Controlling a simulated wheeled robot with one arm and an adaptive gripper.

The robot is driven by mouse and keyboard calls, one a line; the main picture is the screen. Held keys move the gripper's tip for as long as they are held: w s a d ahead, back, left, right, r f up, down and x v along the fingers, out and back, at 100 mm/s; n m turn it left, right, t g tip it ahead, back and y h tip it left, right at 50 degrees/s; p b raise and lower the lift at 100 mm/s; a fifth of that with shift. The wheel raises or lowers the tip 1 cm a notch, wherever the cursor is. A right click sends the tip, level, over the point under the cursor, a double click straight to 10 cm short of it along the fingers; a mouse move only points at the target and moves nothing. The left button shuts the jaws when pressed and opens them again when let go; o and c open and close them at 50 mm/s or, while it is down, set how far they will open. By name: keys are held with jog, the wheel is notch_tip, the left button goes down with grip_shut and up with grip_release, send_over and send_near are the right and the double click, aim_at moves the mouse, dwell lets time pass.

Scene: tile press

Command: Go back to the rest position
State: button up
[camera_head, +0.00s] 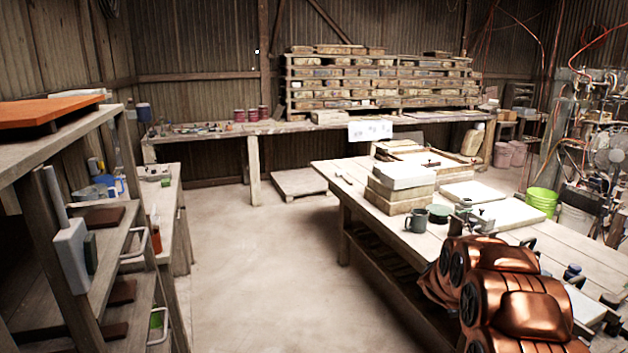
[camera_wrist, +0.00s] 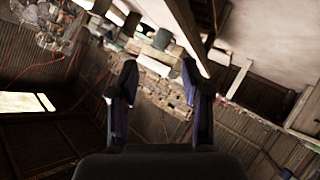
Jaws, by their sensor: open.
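My gripper (camera_wrist: 158,85) shows in the wrist view with its two dark fingers spread apart. Nothing is between the fingers. The wrist view is tilted, with the roof and walls of the workshop beyond the fingers. In the head view my copper-coloured arm is folded at the lower right, in front of the wooden worktable (camera_head: 330,173). The gripper itself does not show in the head view.
The worktable holds stacked pale blocks (camera_head: 400,185), a dark mug (camera_head: 416,220) and white slabs. A wooden shelf rack (camera_head: 60,150) with an orange board (camera_head: 45,110) stands at the left. A green bucket (camera_head: 541,200) is at the right. The floor between rack and table is clear.

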jog(key=s+a+r+g+y, duration=0.3)
jog(key=s+a+r, duration=0.1)
jog(key=s+a, duration=0.65)
jog(key=s+a+r+g+y, duration=0.2)
jog(key=s+a+r+y, duration=0.1)
jog(key=s+a, duration=0.75)
jog(key=s+d+r+m+g+h, duration=0.1)
jog(key=s+g, duration=0.6)
jog(key=s, duration=3.1)
jog(key=shift+s+d+r+m+g, duration=0.25)
jog(key=shift+s+d+m+g, duration=0.05)
jog(key=shift+s+d+m, duration=0.1)
jog(key=shift+c, duration=0.6)
